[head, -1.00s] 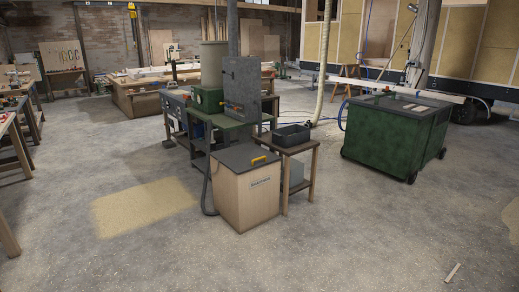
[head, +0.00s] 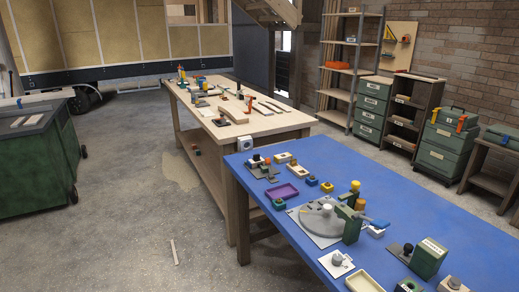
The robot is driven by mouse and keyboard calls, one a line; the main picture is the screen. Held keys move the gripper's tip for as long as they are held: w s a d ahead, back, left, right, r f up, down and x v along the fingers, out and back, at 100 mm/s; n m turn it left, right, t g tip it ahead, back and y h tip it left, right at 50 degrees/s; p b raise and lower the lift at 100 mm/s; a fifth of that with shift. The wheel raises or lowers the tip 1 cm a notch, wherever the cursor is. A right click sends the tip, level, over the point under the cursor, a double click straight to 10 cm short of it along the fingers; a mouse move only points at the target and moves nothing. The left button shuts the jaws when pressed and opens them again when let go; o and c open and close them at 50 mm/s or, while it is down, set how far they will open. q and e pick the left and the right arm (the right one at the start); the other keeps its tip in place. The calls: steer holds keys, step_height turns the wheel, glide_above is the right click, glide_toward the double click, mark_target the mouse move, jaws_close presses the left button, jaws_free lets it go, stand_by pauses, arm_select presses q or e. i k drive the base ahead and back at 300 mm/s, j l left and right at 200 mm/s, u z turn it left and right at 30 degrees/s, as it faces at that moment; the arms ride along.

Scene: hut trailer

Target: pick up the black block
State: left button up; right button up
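I cannot make out a black block for certain at this size. Dark candidates are a dark plate with a small piece on it (head: 262,170) at the left end of the blue table (head: 290,234), and a small dark item (head: 221,122) near the front edge of the wooden workbench (head: 262,120). Neither of my grippers shows in the head view, so what they hold is hidden.
A round grey fixture (head: 318,219), a purple tray (head: 282,192) and several small blocks crowd the blue table. A green bin (head: 30,165) stands left. Shelves (head: 352,70) and green drawers (head: 372,100) line the back right. The concrete floor between is clear, except a small stick (head: 174,252).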

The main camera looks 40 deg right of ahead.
mark_target(256, 157)
steer(key=i+z, duration=0.3)
steer(key=i, duration=0.35)
steer(key=i+z, duration=0.35)
steer(key=i, duration=0.25)
steer(key=i+j+z, duration=0.3)
steer(key=i, duration=0.35)
